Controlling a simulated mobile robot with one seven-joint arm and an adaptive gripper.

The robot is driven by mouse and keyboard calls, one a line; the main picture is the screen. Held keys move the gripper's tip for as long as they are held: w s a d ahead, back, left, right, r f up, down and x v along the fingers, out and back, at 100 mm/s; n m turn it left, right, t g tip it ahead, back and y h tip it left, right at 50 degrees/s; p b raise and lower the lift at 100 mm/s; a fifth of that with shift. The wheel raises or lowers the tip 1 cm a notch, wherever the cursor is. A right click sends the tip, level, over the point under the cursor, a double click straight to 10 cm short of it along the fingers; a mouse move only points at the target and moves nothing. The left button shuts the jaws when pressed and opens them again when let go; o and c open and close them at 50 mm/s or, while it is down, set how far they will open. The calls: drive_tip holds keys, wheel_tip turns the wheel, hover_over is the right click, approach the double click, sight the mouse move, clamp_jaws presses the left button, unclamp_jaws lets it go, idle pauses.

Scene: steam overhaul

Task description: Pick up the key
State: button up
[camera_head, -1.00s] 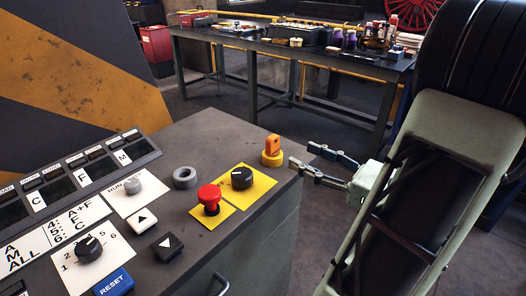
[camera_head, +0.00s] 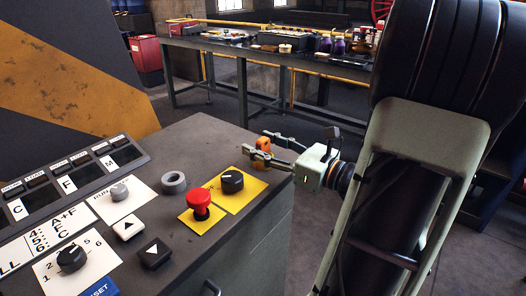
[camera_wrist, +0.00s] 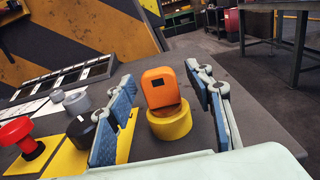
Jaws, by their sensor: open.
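The key has an orange head (camera_wrist: 160,88) and stands upright in a round yellow base (camera_wrist: 170,121) on the console's far right corner. In the head view the orange key (camera_head: 264,144) shows between my gripper's fingers, partly hidden by the near one. My gripper (camera_head: 262,147) is open, with one finger on each side of the key. In the wrist view the gripper (camera_wrist: 158,92) has blue-padded fingers left and right of the key, with gaps on both sides; neither appears to touch it.
A red mushroom button (camera_head: 200,202) and a black rotary knob (camera_head: 232,181) stand on yellow plates close to my gripper. A workbench (camera_head: 290,57) with several items stands behind, across open floor.

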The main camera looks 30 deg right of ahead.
drive_tip(key=shift+c, duration=0.3)
clamp_jaws()
drive_tip(key=shift+r, duration=0.15)
